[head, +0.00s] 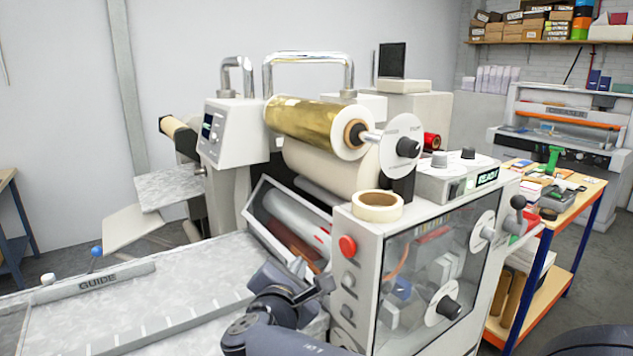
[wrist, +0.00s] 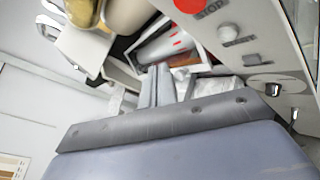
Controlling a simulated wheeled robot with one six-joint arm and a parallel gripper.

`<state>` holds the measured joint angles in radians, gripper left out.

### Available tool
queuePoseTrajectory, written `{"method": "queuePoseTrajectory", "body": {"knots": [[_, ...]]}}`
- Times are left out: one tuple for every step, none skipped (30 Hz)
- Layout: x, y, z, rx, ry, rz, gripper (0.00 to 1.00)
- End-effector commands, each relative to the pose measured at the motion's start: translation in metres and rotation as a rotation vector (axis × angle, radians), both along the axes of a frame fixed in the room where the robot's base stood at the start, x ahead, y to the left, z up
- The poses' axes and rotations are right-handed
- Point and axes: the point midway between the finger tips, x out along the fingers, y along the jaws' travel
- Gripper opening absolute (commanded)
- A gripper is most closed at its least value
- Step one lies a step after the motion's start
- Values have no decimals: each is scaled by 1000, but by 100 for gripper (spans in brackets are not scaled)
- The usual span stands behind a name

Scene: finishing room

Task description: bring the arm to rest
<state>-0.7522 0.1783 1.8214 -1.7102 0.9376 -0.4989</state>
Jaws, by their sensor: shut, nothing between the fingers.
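My arm reaches up from the bottom of the head view, bent low in front of the laminating machine (head: 365,250). My gripper (wrist: 158,72) shows in the wrist view as two grey fingers close together, shut with nothing between them. It points toward the machine's slanted opening with a pale roller (head: 295,215), beside the panel with the red stop button (head: 347,246). The stop button also shows at the top of the wrist view (wrist: 187,6). In the head view the dark arm links partly hide the fingers, and I cannot tell the exact gap to the machine.
The flat feed table (head: 190,300) with its guide bar (head: 98,282) lies to the left. A tape roll (head: 377,206) sits on the machine's top, below the gold foil roll (head: 315,125). Open floor shows at far left.

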Motion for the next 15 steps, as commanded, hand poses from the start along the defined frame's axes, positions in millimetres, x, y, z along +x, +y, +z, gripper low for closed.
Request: {"method": "queuePoseTrajectory", "body": {"knots": [[-2,4,0,-1,0,2,0],[-4,6,0,-1,0,2,0],[-5,7,0,-2,0,1,0],[-5,8,0,-2,0,1,0],[-6,9,0,-2,0,1,0],[-7,10,0,-2,0,0,0],[-7,10,0,-2,0,0,0],[-7,10,0,-2,0,0,0],[-7,10,0,-2,0,0,0],[-7,10,0,-1,1,-1,0],[-7,10,0,-1,1,-1,0],[-7,10,0,-1,1,-1,0],[-7,10,0,-1,1,-1,0],[-7,10,0,-1,1,-1,0],[-7,10,0,-1,1,-1,0]]}}
